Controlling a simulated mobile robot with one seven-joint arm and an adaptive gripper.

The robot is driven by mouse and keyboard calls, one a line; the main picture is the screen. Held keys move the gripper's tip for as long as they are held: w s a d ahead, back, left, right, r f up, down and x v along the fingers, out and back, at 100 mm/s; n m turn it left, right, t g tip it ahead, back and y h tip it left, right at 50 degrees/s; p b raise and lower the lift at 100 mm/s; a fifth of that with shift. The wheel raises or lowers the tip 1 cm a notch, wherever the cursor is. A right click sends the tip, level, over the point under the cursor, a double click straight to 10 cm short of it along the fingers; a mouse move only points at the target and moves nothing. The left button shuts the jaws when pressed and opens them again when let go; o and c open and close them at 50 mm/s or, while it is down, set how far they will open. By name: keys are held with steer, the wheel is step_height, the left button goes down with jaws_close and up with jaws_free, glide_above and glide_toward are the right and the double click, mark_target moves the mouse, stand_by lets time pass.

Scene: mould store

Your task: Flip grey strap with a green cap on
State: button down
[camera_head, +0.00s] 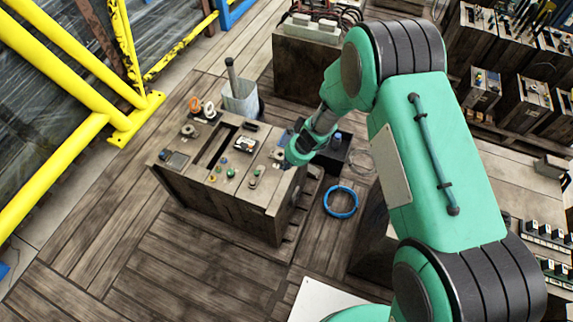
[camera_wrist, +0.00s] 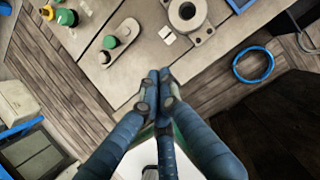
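A grey strap with a green cap at one end (camera_wrist: 118,42) lies on the worktop of a wooden cabinet, at upper left in the wrist view. A round stud stands at its other end. In the head view a small grey strap with a green cap (camera_head: 255,177), apparently the same one, lies near the cabinet's front edge. My gripper (camera_wrist: 163,74) is shut, its blue fingers together with nothing visible between them. It is apart from the strap, to its lower right in the wrist view. In the head view my arm's end hangs by the cabinet's right edge and the fingertips are hard to make out.
Green and yellow knobs (camera_wrist: 66,17) stand further left. The cabinet top (camera_head: 185,172) has a dark slot. A blue ring (camera_head: 341,201) lies on the floor to the right.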

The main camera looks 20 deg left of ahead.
mark_target(267, 169)
steer(key=b+x, duration=0.1)
steer(key=x, duration=0.6)
steer(key=shift+b, duration=0.4)
steer(key=shift+a+r, duration=0.1)
steer(key=shift+a, duration=1.8)
steer(key=shift+r, duration=0.1)
steer(key=shift+w+a+n, duration=0.15)
steer(key=shift+a+n, duration=0.1)
steer(key=shift+n, duration=0.05)
steer(key=shift+w+a+n+g+p, duration=0.15)
steer(key=shift+a+n+g+p, duration=0.15)
steer(key=shift+n+p, duration=0.15)
steer(key=shift+a+n, duration=0.2)
steer(key=shift+n, duration=0.05)
